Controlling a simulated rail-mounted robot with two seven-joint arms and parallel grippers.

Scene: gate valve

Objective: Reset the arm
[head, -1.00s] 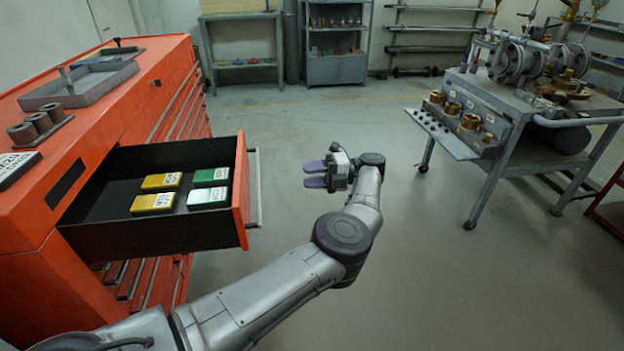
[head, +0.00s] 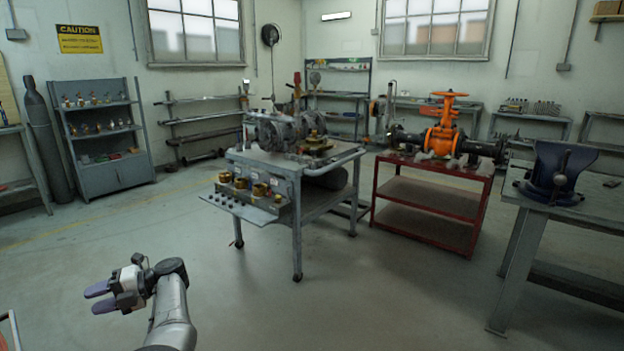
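My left gripper (head: 99,298) is at the lower left of the head view, above the bare floor. Its two purple-grey fingers point left with a narrow gap between them, and nothing shows between them. My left arm comes up from the bottom edge behind it. It touches no object. My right gripper is not in the head view.
A grey wheeled cart (head: 297,200) with valve parts and brass fittings stands in the middle. A red cart (head: 425,212) carries an orange gate valve (head: 443,125). A workbench (head: 590,215) with a blue vise (head: 560,172) stands at right. The floor (head: 370,290) in front is clear.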

